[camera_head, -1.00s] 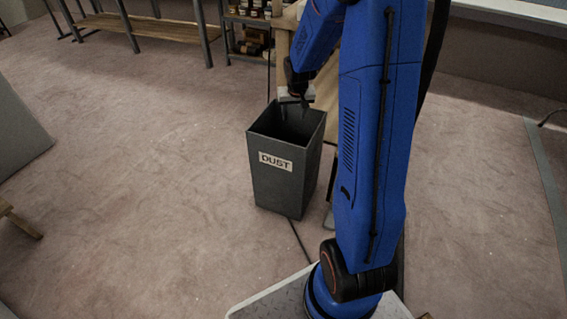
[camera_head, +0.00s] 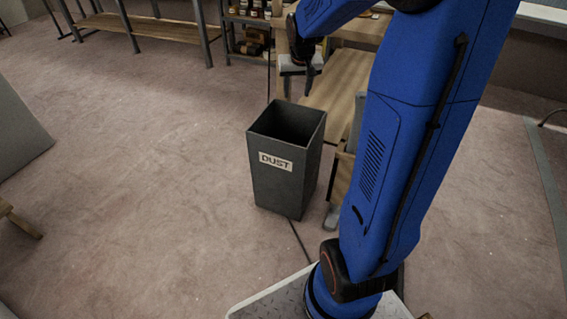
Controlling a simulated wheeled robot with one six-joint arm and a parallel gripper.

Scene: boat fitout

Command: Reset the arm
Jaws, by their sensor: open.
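My blue arm rises from the lower middle and bends over to the left at the top of the head view. My gripper (camera_head: 297,86) hangs from its end, open, pointing down above the back rim of the dark bin. No object shows between its fingers. The dark grey bin (camera_head: 282,187) stands upright on the floor with a "DUST" label on its front. The part of its inside that I see is dark, and its bottom is hidden.
A wooden bench (camera_head: 345,83) stands behind and right of the bin, partly hidden by my arm. A shelf with jars and boxes (camera_head: 250,45) and a long low wooden rack (camera_head: 160,32) stand at the back. The floor (camera_head: 130,190) to the left is clear.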

